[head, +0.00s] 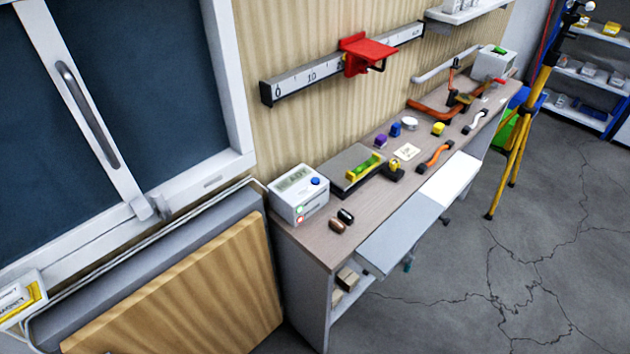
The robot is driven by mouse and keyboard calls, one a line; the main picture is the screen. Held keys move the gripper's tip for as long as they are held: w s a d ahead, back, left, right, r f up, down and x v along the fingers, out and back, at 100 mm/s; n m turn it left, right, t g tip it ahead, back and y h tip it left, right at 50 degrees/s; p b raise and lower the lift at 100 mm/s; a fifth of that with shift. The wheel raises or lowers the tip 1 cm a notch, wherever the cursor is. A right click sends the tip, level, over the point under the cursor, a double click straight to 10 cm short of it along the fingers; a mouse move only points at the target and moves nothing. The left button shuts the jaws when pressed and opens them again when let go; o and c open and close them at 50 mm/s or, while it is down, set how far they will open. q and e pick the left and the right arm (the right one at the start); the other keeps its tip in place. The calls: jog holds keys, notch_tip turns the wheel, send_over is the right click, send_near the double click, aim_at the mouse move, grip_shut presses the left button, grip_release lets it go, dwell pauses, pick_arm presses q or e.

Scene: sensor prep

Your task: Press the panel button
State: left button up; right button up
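A white panel box (298,194) stands on the near left end of the workbench. Its sloped top has a display that seems to read "READY" and a round blue button (315,181) to the right of the display. A green light and a red light show on its front face. Nothing touches the button. Neither of my grippers is in the head view.
The workbench (318,243) runs away to the right, with a grey tray holding a green-yellow level, small coloured blocks, and orange-handled parts. Two dark small items lie by the box. A ruler rail (325,72) with a red slider is on the wall. A yellow tripod (513,150) stands right. Open floor lies in front.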

grip_shut()
jog(key=shift+d, duration=0.1)
dwell(1.3)
